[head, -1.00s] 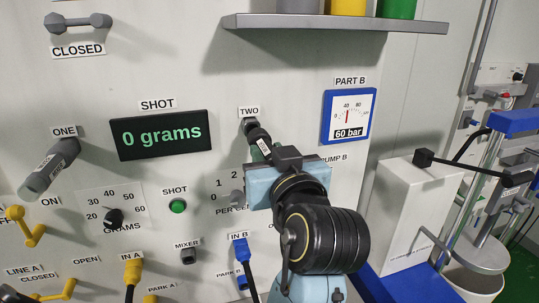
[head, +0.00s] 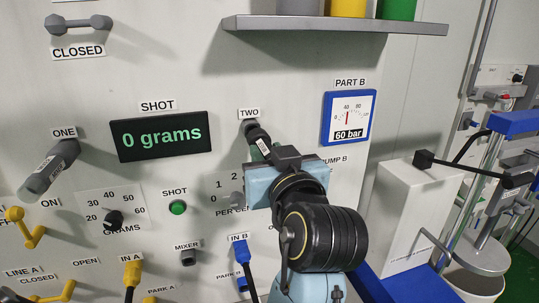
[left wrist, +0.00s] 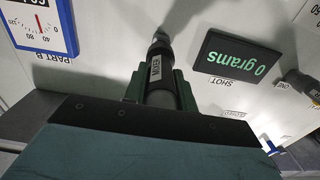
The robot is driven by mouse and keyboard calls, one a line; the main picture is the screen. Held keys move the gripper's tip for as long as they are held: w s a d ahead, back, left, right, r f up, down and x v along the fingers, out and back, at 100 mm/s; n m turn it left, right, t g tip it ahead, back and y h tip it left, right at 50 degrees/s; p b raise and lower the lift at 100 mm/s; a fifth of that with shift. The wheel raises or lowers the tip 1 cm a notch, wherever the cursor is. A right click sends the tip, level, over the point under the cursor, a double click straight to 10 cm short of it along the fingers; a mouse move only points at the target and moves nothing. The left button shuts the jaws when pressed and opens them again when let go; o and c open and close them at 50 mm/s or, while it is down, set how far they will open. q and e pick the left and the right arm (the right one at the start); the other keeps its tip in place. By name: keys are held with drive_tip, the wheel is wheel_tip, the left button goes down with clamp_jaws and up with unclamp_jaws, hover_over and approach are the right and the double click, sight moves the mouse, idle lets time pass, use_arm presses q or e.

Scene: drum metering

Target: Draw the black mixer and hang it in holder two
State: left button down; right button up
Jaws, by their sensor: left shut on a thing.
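The black mixer (head: 257,136) is at holder two (head: 249,123), just under the TWO label, with its far end up at the holder. My left gripper (head: 270,153) is shut on it, and my wrist and gripper body hide its near part. In the left wrist view the mixer (left wrist: 158,72) lies between the green fingers (left wrist: 160,88), with a MIXER label on its side and a grey tip against the panel. I cannot tell whether the holder bears it. My right gripper is not in view.
A grey mixer (head: 50,168) hangs in holder one at the left. The shot display (head: 160,135) reads 0 grams. A shelf (head: 335,23) with containers juts out above my arm. The part B gauge (head: 348,117) and a white box (head: 405,205) are at the right.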

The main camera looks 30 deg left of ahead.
sight(263, 146)
use_arm(q)
drive_tip(key=shift+p+x, duration=0.3)
drive_tip(key=shift+x, duration=1.5)
drive_tip(key=c, duration=1.1)
unclamp_jaws()
drive_tip(key=shift+o, duration=0.2)
